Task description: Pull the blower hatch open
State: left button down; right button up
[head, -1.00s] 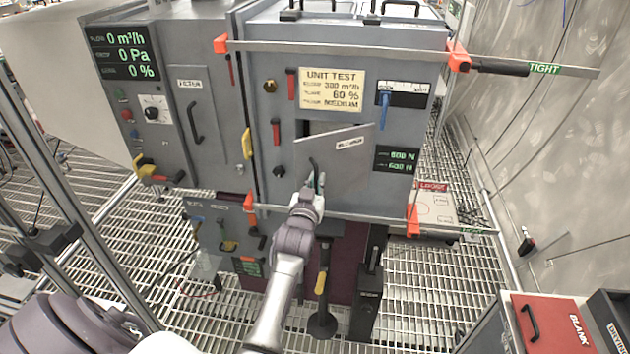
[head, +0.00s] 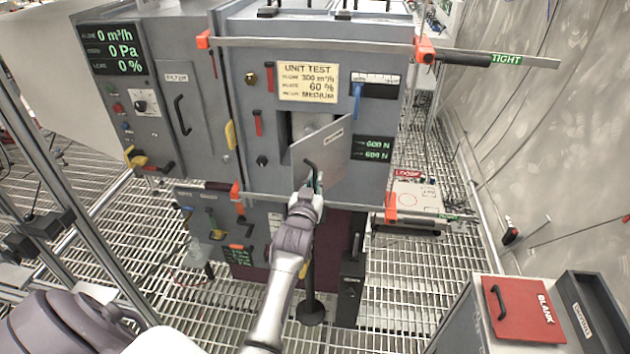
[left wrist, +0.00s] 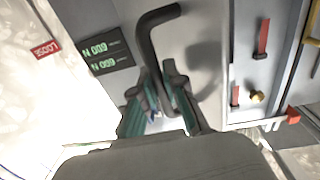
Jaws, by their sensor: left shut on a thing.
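The blower hatch (head: 333,148) is a grey panel with a small label, on the front of the grey cabinet (head: 225,100). It stands ajar at an angle, its left edge out from the front, with an opening (head: 303,122) showing behind it. Its dark bar handle (head: 309,166) is near the left edge; the left wrist view shows the bent handle (left wrist: 146,40) close up. My left gripper (head: 311,186) is shut on the handle, its fingers (left wrist: 168,100) on either side of the bar. My right gripper is not in view.
Two long metal bars with orange clamps (head: 425,50) cross the cabinet front, above and below the hatch. A black post (head: 350,285) stands below on the grated floor. Grating at right is mostly clear.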

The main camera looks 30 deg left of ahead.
pick_arm(q)
jog(key=c, duration=1.2)
grip_release()
jog(key=v, duration=0.7)
jog(key=shift+s, duration=0.2)
jog(key=shift+d, duration=0.1)
